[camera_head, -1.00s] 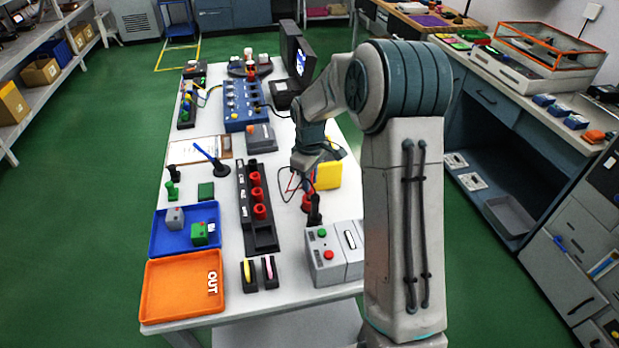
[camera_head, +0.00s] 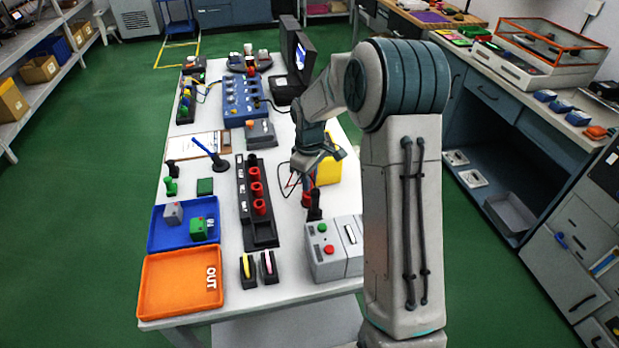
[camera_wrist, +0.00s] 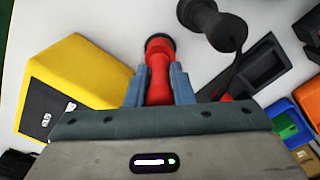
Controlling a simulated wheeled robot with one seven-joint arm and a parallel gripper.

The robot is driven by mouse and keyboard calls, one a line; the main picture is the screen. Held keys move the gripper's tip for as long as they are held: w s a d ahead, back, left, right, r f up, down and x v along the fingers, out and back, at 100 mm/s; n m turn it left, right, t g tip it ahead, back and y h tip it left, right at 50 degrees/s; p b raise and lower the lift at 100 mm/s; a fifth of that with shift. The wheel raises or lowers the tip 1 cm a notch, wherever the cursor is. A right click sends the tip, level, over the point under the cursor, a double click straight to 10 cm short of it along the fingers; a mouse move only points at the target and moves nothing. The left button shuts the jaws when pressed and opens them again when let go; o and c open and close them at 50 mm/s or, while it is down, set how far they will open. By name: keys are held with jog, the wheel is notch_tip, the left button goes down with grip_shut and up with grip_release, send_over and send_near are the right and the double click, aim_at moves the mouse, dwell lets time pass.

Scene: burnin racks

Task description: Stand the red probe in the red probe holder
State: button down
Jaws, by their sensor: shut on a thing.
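My gripper (camera_wrist: 158,88) is shut on the red probe (camera_wrist: 158,65), with one blue-grey finger on each side of it. The probe's far end meets a dark round part in the wrist view; I cannot tell whether that is the red probe holder or part of the probe. In the head view, red (camera_head: 307,198) shows just below my gripper, by the yellow meter (camera_head: 328,168). A black upright probe or holder (camera_head: 315,207) stands close beside it, and also shows in the wrist view (camera_wrist: 212,25). The red probe holder cannot be told apart clearly.
The yellow meter stands close beside my gripper in the wrist view (camera_wrist: 75,75). A black rack with red cups (camera_head: 243,215) is to the left. A grey box with buttons (camera_head: 325,265) is in front. Thin leads lie near my gripper.

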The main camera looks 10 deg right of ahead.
jog(key=shift+f, duration=0.3)
jog(key=c, duration=1.2)
grip_release()
notch_tip(320, 180, up, 14)
jog(key=shift+f+b, duration=0.15)
jog(key=shift+b, duration=0.3)
